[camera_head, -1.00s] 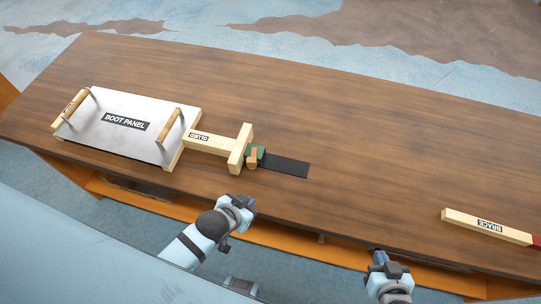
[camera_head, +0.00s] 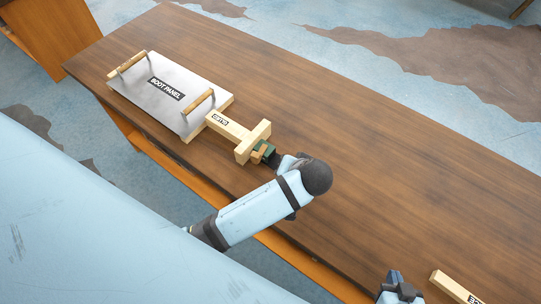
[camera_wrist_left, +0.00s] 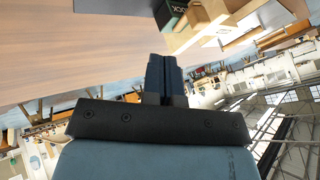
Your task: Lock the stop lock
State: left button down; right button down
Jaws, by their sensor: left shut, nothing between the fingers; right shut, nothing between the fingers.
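The stop lock, a small green block (camera_head: 264,149) with a wooden tab (camera_head: 258,153), sits at the end of the wooden T-shaped glider (camera_head: 228,126). In the left wrist view the green block (camera_wrist_left: 170,14), with partly visible lettering, is at the top edge beside pale wood. My left gripper (camera_wrist_left: 164,60) is shut and empty, its blue fingers pointing toward the block with a gap in the picture. In the head view its arm reaches over the table just right of the lock and hides most of the dark strip. My right gripper (camera_head: 396,280) is shut and empty at the table's front edge.
The boot panel (camera_head: 150,80), a grey plate with two wooden handles, lies at the glider's left end. A wooden brace (camera_head: 450,288) lies near the lower right. The middle and back of the table (camera_head: 370,150) are clear.

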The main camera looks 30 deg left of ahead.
aim_at(260, 151)
jog(key=shift+r, duration=0.1)
pick_arm(q)
jog(key=p+x, duration=0.1)
jog(key=x, duration=0.8)
jog(key=shift+a+r, duration=0.1)
jog(key=shift+a, duration=0.1)
jog(key=a, duration=0.1)
jog(key=a+p, duration=0.1)
jog(key=a, duration=0.1)
jog(key=shift+a+f, duration=0.15)
jog(key=shift+f, duration=0.1)
jog(key=shift+a+f, duration=0.1)
jog(key=shift+a, duration=0.4)
pick_arm(e)
jog(key=shift+s+r, duration=0.15)
jog(key=shift+r, duration=0.95)
